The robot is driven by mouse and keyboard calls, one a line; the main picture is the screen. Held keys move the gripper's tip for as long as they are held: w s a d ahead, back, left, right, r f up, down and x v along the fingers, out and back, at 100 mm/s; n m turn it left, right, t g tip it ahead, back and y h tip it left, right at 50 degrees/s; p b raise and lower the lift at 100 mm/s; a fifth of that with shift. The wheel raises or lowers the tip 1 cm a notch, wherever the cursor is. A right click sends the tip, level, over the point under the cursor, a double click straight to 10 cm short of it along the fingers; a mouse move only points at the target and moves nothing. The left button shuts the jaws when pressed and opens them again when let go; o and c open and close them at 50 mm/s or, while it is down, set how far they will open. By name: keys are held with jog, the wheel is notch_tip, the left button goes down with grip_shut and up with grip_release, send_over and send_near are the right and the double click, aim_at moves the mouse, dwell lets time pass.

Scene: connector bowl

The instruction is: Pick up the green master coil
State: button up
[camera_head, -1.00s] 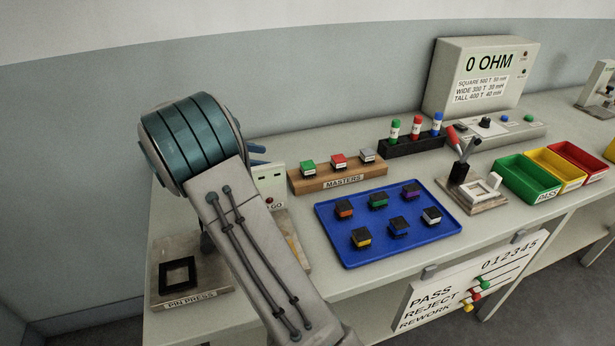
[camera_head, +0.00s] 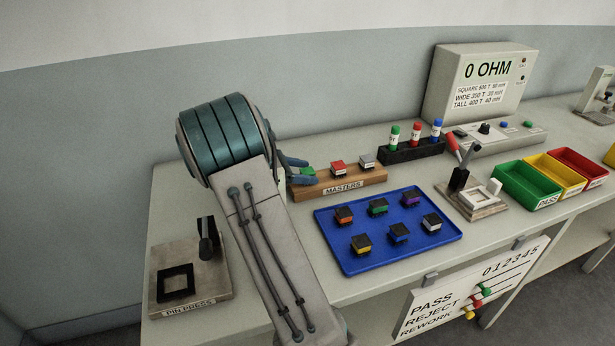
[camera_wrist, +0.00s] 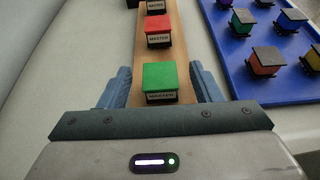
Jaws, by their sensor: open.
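The green master coil (camera_wrist: 160,78) sits at the near end of the wooden masters rack (camera_wrist: 184,50) in the wrist view, with a label on its front. My gripper (camera_wrist: 160,88) is open, with one blue finger on each side of the green coil and the rack end.
A red master (camera_head: 338,167) and a grey master (camera_head: 367,160) stand on the same rack. A blue tray (camera_head: 350,262) with several small coils lies in front. A black holder (camera_head: 395,156) with marker-like tubes is behind. A pin press (camera_head: 222,277) stands at left.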

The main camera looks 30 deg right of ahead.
jog(key=shift+s+d+f, duration=0.15)
jog(key=shift+d+f, duration=0.05)
jog(key=shift+d, duration=0.3)
jog(key=c, duration=1.1)
jog(key=shift+r, duration=0.1)
